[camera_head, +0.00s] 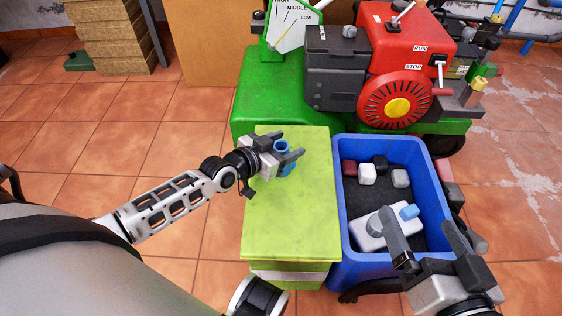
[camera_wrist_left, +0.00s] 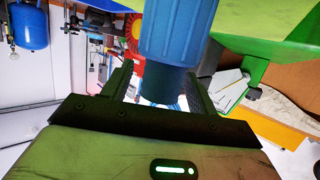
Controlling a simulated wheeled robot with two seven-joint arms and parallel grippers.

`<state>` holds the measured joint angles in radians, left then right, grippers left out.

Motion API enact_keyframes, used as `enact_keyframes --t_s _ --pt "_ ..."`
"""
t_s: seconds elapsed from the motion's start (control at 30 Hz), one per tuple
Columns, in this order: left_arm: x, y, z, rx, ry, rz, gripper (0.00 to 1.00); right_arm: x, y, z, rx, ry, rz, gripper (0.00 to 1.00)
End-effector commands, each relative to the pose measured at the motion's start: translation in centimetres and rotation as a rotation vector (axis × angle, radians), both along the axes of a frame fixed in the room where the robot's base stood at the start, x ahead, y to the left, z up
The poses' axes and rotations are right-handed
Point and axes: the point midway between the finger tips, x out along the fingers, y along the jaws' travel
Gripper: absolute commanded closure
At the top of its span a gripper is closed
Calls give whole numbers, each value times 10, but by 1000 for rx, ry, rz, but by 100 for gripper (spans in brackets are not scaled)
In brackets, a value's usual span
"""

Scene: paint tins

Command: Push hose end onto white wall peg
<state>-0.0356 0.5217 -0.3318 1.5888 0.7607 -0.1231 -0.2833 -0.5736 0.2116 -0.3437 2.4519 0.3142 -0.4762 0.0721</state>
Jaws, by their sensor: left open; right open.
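I cannot make out a hose end or a white wall peg in either view. A blue cylindrical piece (camera_head: 283,147) stands on the lime-green box, between the open fingers of my left gripper (camera_head: 290,144). In the left wrist view the blue cylinder (camera_wrist_left: 174,38) has a ribbed side and lies between and just beyond the fingertips, with a finger on either side. I cannot tell whether the fingers touch it. My right gripper (camera_head: 420,222) is open and empty above the blue bin.
The lime-green box (camera_head: 285,218) has a mostly bare top. The blue bin (camera_head: 345,215) beside it holds several small blocks and a white container (camera_head: 375,232). A red engine (camera_head: 415,40) on a green machine stands behind. Tiled floor is free at left.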

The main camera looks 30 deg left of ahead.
Motion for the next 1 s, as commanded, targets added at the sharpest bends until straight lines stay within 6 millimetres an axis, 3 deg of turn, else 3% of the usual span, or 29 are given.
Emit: enact_keyframes --t_s 0.3,0.47,0.57,0.83,1.0 --pt "6 -2 -1 0 1 0 44 0 1 1 16 -2 2 0" --pt "6 -2 -1 0 1 0 89 0 1 1 15 -1 2 0" --pt "6 -2 -1 0 0 0 95 0 1 1 14 -1 2 0" --pt "6 -2 2 0 -1 0 95 0 1 2 9 -2 2 0" --pt "6 -2 19 -2 -3 0 95 1 -1 8 -23 -5 -4 0"
